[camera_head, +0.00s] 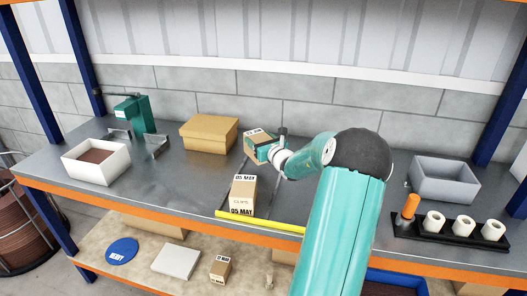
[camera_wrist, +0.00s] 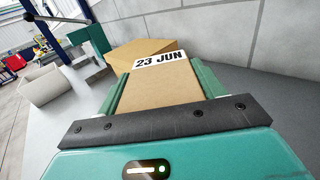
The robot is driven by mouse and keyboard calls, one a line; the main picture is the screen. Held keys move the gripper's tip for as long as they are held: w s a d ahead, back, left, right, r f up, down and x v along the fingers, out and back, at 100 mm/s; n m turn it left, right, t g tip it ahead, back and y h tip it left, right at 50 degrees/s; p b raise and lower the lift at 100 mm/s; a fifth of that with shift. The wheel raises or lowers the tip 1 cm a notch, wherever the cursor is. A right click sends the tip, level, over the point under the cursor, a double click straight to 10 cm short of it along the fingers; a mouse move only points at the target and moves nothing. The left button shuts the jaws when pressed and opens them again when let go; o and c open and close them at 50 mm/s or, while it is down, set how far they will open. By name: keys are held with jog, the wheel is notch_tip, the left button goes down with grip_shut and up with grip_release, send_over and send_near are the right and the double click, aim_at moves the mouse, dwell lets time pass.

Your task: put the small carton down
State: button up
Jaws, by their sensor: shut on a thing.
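The small carton (camera_head: 257,136) is brown with a white label and sits in my gripper (camera_head: 266,149), over the back middle of the bench. In the wrist view the carton (camera_wrist: 160,88) reads "23 JUN" and lies between the two green fingers of my gripper (camera_wrist: 158,80), which are shut on its sides. My arm comes in from the right. The carton's underside is hidden, so I cannot tell whether it touches the bench.
Another carton (camera_head: 243,193) marked "05 MAY" stands in front, behind a yellow strip (camera_head: 260,224) at the bench edge. A larger closed box (camera_head: 208,134) is left of my gripper. A white bin (camera_head: 97,172), green device (camera_head: 133,115), grey bin (camera_head: 443,183) and black spool tray (camera_head: 450,233) stand farther out.

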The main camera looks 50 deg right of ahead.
jog(key=f, duration=0.1)
jog(key=d+f, duration=0.2)
jog(key=shift+w+d, duration=0.25)
jog(key=shift+d+f, duration=0.15)
jog(key=shift+f, duration=1.45)
jog(key=shift+f, duration=0.15)
jog(key=o, duration=1.3)
jog(key=v, duration=1.2)
